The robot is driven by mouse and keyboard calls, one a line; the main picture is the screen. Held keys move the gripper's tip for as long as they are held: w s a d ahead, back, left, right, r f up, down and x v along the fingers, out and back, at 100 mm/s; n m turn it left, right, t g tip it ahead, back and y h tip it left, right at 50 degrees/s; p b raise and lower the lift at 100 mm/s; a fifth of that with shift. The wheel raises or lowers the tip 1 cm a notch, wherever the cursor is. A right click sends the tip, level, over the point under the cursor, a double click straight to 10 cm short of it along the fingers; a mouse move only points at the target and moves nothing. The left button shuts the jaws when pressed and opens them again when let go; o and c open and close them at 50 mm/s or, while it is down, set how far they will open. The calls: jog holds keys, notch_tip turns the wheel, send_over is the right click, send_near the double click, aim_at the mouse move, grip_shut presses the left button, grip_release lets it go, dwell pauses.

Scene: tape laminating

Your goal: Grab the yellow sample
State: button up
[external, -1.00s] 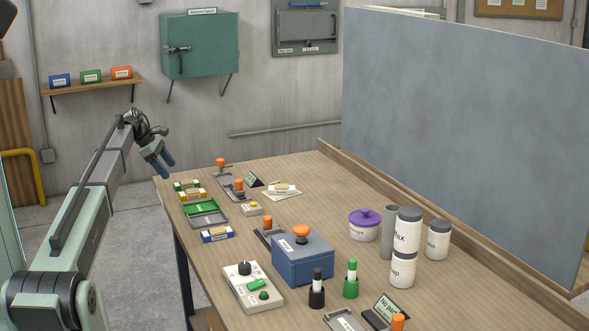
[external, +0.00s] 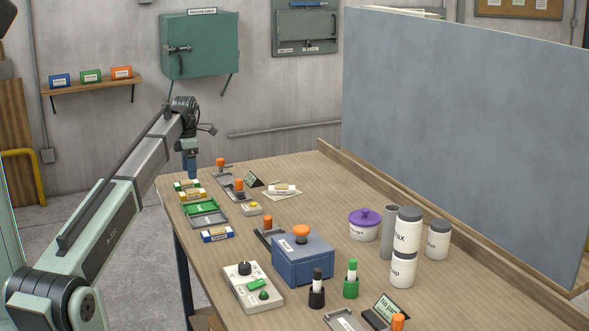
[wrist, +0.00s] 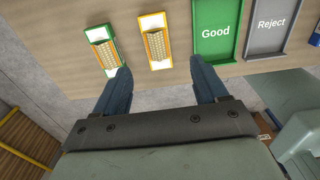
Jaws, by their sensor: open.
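The yellow sample (external: 193,195) lies near the far left edge of the table, between the green sample (external: 186,185) and the green tray. In the wrist view the yellow sample (wrist: 155,46) has a beige textured middle and white ends. My gripper (external: 192,177) points down above the table's left edge, close to the green and yellow samples. In the wrist view my gripper (wrist: 160,72) is open and empty, its two blue fingers spread either side of the yellow sample's line, with the sample beyond the tips. The green sample (wrist: 105,52) is to its left.
A green tray marked Good (wrist: 216,32) and a grey tray marked Reject (wrist: 270,25) lie right of the yellow sample. A blue sample (external: 217,234) lies nearer the camera. Orange-knobbed tools (external: 220,163) stand behind the samples.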

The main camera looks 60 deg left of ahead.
aim_at(192, 193)
jog(key=shift+w+a+f, duration=0.1)
jog(key=shift+f, duration=1.9)
jog(key=shift+w+a+f, duration=0.1)
jog(key=shift+f, duration=1.9)
jog(key=c, duration=1.2)
jog(key=shift+o, duration=0.2)
jog(key=shift+r, duration=0.1)
